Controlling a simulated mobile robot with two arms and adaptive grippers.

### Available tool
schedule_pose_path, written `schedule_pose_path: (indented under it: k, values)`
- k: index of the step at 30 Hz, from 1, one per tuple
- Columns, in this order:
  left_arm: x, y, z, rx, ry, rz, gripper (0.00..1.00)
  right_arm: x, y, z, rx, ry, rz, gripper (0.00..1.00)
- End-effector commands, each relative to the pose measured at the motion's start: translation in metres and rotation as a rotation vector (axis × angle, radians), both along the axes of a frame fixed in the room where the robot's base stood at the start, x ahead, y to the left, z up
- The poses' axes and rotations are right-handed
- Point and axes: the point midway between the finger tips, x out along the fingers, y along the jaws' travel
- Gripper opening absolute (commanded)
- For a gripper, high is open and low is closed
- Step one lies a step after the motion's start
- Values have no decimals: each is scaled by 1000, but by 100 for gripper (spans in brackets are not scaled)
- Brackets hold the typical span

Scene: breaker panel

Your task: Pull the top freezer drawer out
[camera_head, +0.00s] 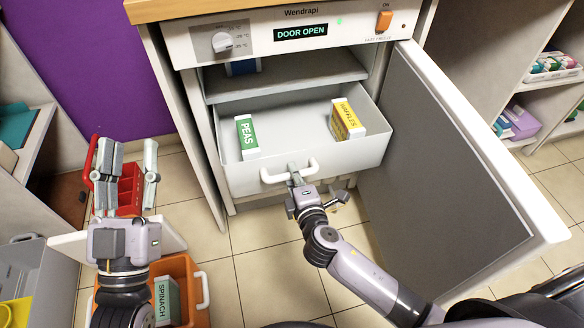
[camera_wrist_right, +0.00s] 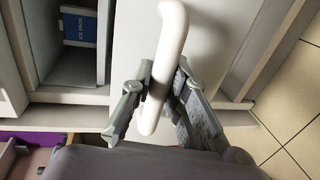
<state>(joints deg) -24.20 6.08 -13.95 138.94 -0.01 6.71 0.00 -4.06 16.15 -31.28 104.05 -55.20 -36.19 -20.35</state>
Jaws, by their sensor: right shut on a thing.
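The top freezer drawer (camera_head: 310,167) is white and stands pulled part way out of the open freezer. It holds a green-and-white PEAS box (camera_head: 246,136) and a yellow WAFFLES box (camera_head: 347,119). My right gripper (camera_head: 293,174) is shut on the drawer's white handle (camera_head: 268,178) at the drawer front. The right wrist view shows the handle (camera_wrist_right: 166,60) between the two fingers (camera_wrist_right: 155,88). My left gripper (camera_head: 124,160) is open and empty, pointing up, to the left of the freezer and apart from the drawer.
The freezer door (camera_head: 445,150) is swung open on the right, near my right arm. An orange crate (camera_head: 185,275) with a SPINACH box (camera_head: 167,298) and a red basket (camera_head: 130,185) stand at the left. A blue ICE PACK box (camera_wrist_right: 78,27) lies on the shelf above the drawer. Tiled floor (camera_head: 275,275) shows in front.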

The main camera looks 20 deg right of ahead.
Motion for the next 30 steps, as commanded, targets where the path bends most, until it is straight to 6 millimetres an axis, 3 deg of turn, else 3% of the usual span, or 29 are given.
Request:
schedule_pose_path:
  k: [11,12,20,30]
  values:
    - [0,0,-1,2,4,0,38,-1,-2,-1,-2,2,-4,0]
    - [0,0,-1,1,4,0,38,-1,-2,-1,-2,2,-4,17]
    - [0,0,-1,1,4,0,38,-1,-1,-1,-1,1,-2,35]
    - [0,0,0,2,3,0,38,-2,0,0,0,0,0,36]
